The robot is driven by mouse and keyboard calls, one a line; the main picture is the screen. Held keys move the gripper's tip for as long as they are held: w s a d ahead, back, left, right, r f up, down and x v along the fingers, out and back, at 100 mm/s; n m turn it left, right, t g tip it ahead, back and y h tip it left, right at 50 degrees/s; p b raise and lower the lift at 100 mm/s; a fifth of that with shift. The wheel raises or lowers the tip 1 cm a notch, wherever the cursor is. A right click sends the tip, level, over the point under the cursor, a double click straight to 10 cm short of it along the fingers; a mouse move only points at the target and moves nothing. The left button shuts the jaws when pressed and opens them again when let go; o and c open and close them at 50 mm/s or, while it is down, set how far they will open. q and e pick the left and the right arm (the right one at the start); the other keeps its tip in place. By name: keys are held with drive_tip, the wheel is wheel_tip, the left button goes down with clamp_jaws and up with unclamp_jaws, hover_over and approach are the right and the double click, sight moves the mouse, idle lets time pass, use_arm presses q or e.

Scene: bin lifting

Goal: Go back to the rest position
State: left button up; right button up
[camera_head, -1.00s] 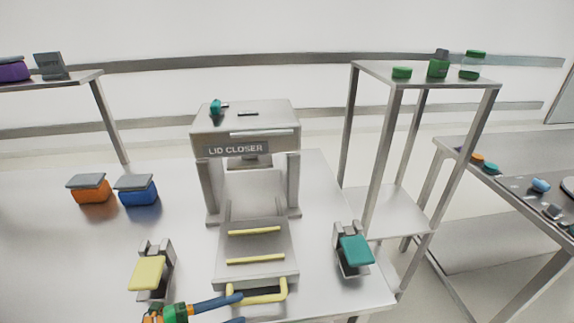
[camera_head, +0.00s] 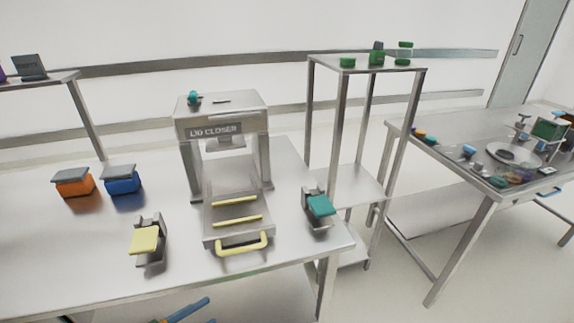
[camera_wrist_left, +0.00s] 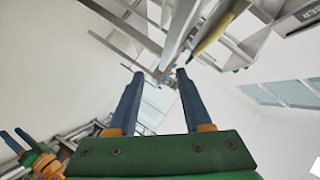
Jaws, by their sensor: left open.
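My left gripper (camera_head: 186,312) shows at the bottom edge of the head view, its blue fingers below the table's front edge. It is apart from the lid closer (camera_head: 216,130) and its yellow front handle (camera_head: 242,244). In the left wrist view my left gripper (camera_wrist_left: 158,75) is open, with two blue fingers apart and nothing between them. Another green and orange gripper with blue fingers, seemingly my right one (camera_wrist_left: 20,140), shows at the lower left there; its opening is unclear. The right gripper is not visible in the head view.
The steel table (camera_head: 60,235) holds an orange bin (camera_head: 74,186), a blue bin (camera_head: 122,183), a yellow-topped clamp (camera_head: 145,240) and a teal-topped one (camera_head: 320,206). A tall shelf (camera_head: 366,66) and a side table (camera_head: 462,152) with small items stand right. Floor is free between tables.

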use_arm(q)
drive_tip(key=s+a+f+n+g+y, duration=0.1)
drive_tip(key=s+a+f+n+y, duration=0.2)
drive_tip(key=f, duration=0.4)
drive_tip(key=s+a+f+n+g+y, duration=0.1)
drive_tip(key=s+a+f+n+y, duration=0.2)
drive_tip(key=f, duration=0.4)
drive_tip(key=s+a+f+n+y, duration=0.1)
drive_tip(key=s+f+n+y, duration=0.15)
drive_tip(key=f+n, duration=0.35)
drive_tip(key=s+d+f+n+g, duration=0.2)
drive_tip(key=s+d+f+g, duration=0.1)
drive_tip(key=s, duration=0.7)
drive_tip(key=s+d+f+n+g+y, duration=0.1)
drive_tip(key=s+d+f+n+g, duration=0.1)
drive_tip(key=s+f, duration=0.5)
drive_tip(key=s+d+g, duration=0.1)
drive_tip(key=s+g, duration=0.1)
drive_tip(key=s, duration=0.2)
drive_tip(key=shift+s+d+f+n+g, duration=0.25)
drive_tip(key=shift+d+n+g, duration=0.1)
drive_tip(key=shift+n+g, duration=0.05)
drive_tip(key=shift+w+y, duration=0.1)
drive_tip(key=shift+y, duration=0.15)
